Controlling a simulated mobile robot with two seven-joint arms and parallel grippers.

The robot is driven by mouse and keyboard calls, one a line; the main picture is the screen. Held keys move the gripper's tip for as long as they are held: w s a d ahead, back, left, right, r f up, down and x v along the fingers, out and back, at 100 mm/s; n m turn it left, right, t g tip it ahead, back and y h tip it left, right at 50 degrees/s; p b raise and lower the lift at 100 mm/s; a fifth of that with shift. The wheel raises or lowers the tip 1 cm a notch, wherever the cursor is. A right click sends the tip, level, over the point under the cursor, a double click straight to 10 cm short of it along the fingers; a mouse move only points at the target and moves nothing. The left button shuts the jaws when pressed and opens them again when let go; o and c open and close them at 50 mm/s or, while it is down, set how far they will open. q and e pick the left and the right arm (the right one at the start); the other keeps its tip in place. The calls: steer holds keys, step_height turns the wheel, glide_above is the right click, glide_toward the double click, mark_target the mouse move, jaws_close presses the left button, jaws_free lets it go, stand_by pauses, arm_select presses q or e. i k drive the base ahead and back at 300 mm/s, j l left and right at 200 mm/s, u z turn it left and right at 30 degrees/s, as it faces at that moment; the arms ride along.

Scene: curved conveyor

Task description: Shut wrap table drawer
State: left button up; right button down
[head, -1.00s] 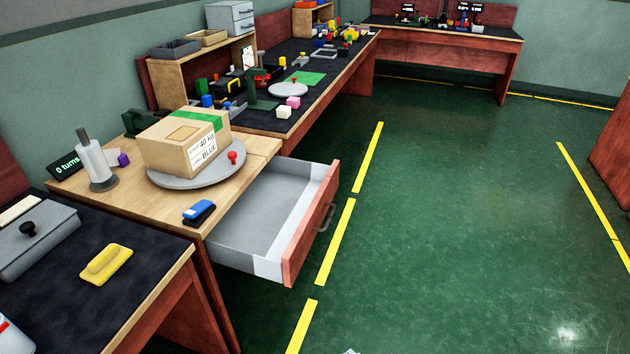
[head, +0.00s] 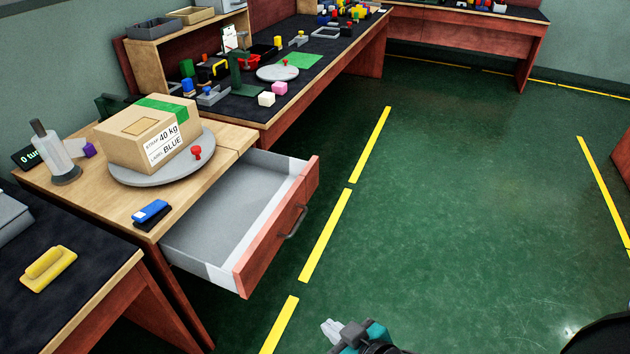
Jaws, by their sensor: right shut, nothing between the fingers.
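The wrap table (head: 112,205) has a light wood top. Its drawer (head: 222,228) is pulled out to the right, with a red-brown front (head: 272,240) and a dark handle (head: 294,221). The drawer's grey inside looks empty. My right gripper (head: 331,328) shows at the bottom edge, to the right of and nearer than the drawer, apart from the handle. Its fingers look together, with nothing held. My left gripper is out of view.
On the wrap table are a box (head: 150,138) on a grey turntable (head: 150,176), a wrap roll (head: 58,158) and a blue-black item (head: 151,213). A neighbouring table (head: 75,300) stands front left. The green floor (head: 420,220) right of the drawer is clear.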

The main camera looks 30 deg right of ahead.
mark_target(230, 238)
steer(key=l, duration=0.45)
steer(key=i+l+u, duration=0.1)
steer(key=l, duration=0.4)
steer(key=i+l, duration=0.2)
steer(key=i, duration=0.3)
